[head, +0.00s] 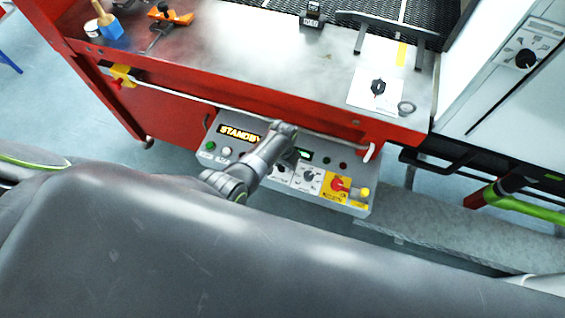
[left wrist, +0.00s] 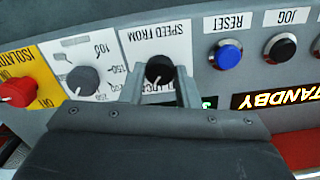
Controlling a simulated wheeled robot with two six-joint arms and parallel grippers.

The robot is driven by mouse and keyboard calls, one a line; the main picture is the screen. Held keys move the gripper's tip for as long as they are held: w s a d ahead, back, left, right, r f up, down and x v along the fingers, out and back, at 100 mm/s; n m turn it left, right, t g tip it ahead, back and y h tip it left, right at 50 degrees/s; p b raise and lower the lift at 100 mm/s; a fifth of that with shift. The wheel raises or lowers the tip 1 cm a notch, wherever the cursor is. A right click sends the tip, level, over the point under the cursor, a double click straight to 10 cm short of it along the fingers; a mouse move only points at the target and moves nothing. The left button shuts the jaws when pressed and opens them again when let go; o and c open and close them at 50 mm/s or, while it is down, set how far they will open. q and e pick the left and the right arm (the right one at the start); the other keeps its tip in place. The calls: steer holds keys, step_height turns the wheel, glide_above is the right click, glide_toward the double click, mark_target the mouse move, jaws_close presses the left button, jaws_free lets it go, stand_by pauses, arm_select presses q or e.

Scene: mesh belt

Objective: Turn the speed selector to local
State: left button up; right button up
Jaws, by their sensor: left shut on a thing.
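The speed selector (left wrist: 158,69) is a black knob on a white plate lettered "SPEED FROM", shown upside down in the left wrist view. Part of a "LOCAL" label shows beside my fingers. My left gripper (left wrist: 159,84) is shut on the knob, one finger on each side. Where the knob points is hard to tell. In the head view the control panel (head: 226,152) hangs below the red bench front, and my left arm covers the selector and most of the gripper. My right gripper is not in view.
A grey dial (left wrist: 83,80) and the red isolator knob (left wrist: 17,92) sit on one side of the selector. A blue reset button (left wrist: 228,57), a black jog button (left wrist: 283,47) and the lit "STANDBY" display (left wrist: 278,98) lie on the other. A pale rail (head: 215,101) runs above the panel.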

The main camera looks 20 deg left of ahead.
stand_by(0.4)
arm_select(q)
steer(key=o, duration=1)
steer(key=shift+c, duration=0.2)
steer(key=shift+r, duration=0.15)
steer(key=shift+r, duration=0.25)
step_height(320, 180, up, 17)
steer(key=p, duration=0.1)
steer(key=shift+f+p, duration=0.15)
steer(key=shift+p, duration=0.25)
steer(key=shift+f, duration=0.1)
